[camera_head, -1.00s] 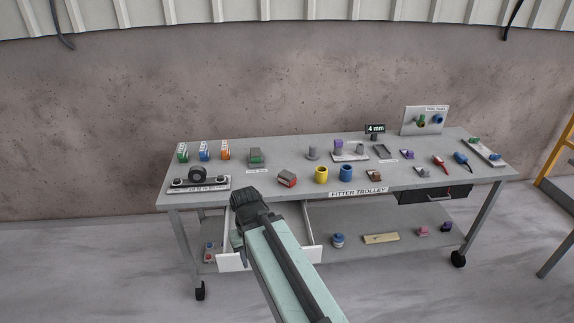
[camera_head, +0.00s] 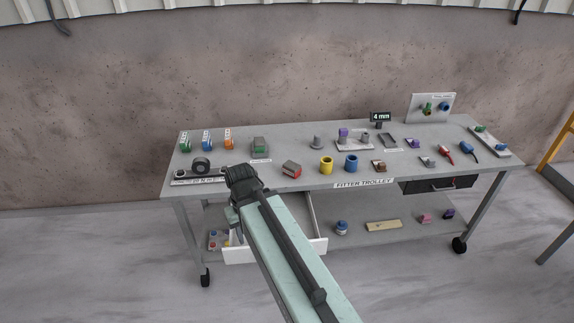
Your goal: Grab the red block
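A red block (camera_head: 291,169) with a grey top lies on the trolley top (camera_head: 295,140), near its front edge. My gripper (camera_head: 240,176) is at the front edge of the trolley, to the left of the red block and apart from it. The dark wrist is seen from behind, so the fingers are hidden and I cannot see if they are open. A similar green block (camera_head: 259,146) stands farther back, to the left of the red one.
A yellow cylinder (camera_head: 326,165) and a blue cylinder (camera_head: 351,163) stand right of the red block. A black round part (camera_head: 201,165) sits on a rail at left. The lower shelf holds several small items.

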